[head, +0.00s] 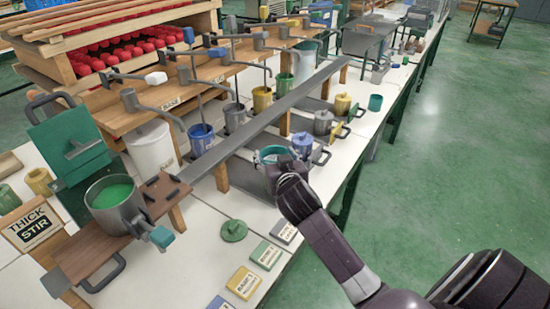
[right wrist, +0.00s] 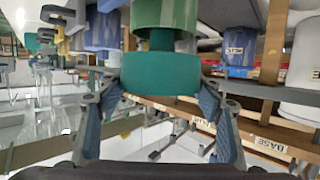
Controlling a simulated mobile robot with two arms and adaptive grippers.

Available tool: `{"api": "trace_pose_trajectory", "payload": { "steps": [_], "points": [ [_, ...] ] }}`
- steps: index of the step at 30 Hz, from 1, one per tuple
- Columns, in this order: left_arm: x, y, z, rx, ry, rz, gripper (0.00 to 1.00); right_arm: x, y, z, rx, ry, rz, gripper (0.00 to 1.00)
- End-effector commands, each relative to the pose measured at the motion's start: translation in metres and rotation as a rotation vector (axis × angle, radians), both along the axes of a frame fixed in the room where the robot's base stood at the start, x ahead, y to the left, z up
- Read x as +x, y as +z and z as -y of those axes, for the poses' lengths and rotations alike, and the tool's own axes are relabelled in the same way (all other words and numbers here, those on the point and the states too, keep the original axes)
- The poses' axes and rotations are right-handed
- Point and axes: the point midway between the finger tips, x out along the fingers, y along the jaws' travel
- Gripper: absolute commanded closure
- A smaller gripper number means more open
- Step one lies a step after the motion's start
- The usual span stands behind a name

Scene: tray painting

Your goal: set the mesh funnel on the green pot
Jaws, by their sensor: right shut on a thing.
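The mesh funnel (head: 271,152) is a teal ring with a pale inside in the head view. My right gripper (head: 281,169) is shut on it from the near side. In the right wrist view the funnel's teal body (right wrist: 160,74) sits between the two fingers of the right gripper (right wrist: 162,90). A green pot (right wrist: 165,14) shows beyond it, lined up with the funnel, with a narrower dark green part between them. I cannot tell whether the funnel rests on the pot. In the head view the funnel and gripper hide that pot. My left gripper is out of view.
A grey rail (head: 285,102) runs alongside. A green lid (head: 233,230) and small labelled cards (head: 243,283) lie on the white table nearer me.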

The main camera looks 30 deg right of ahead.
Motion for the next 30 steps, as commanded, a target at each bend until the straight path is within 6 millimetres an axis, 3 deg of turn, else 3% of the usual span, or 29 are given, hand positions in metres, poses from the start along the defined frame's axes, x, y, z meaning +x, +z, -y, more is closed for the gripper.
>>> {"api": "trace_pose_trajectory", "payload": {
  "steps": [24, 25, 30],
  "points": [
    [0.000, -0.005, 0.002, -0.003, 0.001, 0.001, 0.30, 0.000, -0.016, 0.000, -0.001, 0.001, 0.003, 0.63],
    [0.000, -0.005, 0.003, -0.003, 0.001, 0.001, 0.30, 0.000, -0.017, 0.000, 0.000, 0.001, 0.002, 0.39],
    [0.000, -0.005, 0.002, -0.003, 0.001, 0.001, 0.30, 0.000, -0.017, 0.000, 0.000, 0.001, 0.002, 0.22]
  ]
}}
